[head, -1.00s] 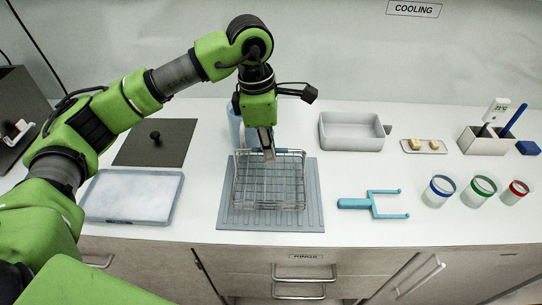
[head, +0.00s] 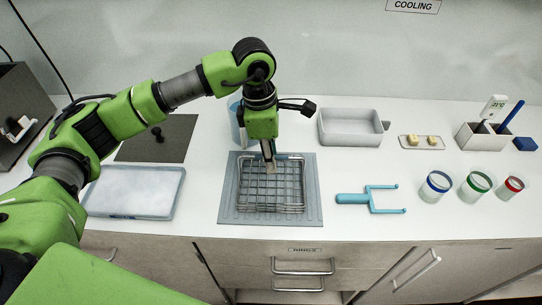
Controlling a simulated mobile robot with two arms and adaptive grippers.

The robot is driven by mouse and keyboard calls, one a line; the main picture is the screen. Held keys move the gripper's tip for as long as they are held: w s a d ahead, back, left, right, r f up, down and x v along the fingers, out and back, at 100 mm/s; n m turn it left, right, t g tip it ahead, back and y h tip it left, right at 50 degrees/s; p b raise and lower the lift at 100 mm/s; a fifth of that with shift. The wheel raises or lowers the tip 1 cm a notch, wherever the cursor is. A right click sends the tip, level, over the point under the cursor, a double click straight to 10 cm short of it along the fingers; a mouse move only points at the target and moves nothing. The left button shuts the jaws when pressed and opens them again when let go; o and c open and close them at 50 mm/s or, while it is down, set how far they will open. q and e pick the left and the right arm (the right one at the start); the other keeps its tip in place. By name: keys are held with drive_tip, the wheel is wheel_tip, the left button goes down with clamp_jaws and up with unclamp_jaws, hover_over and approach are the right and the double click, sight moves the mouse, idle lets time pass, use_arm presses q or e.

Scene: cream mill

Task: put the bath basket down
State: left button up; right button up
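The bath basket (head: 285,188), an open wire basket, is over the grey-blue ribbed mat (head: 229,207) and looks level. It is on the mat or just above it; I cannot tell which. My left gripper (head: 269,163) points down at the basket's far side and appears shut on its upper wire part. The fingertips are small and partly merge with the wires. My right gripper is not in view.
A blue jug (head: 235,122) stands close behind the basket. A white-filled tray (head: 133,192) and dark lidded plate (head: 178,137) are left. A blue fork-like tool (head: 369,198), grey tub (head: 349,128) and ringed cups (head: 435,187) are right.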

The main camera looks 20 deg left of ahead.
use_arm(q)
drive_tip(key=shift+r, duration=0.5)
wheel_tip(320, 180, up, 11)
drive_tip(key=a+b, duration=0.1)
drive_tip(key=b, duration=0.2)
drive_tip(key=shift+s+a+r, duration=0.15)
drive_tip(key=shift+s+a, duration=0.05)
drive_tip(key=shift+r, duration=0.1)
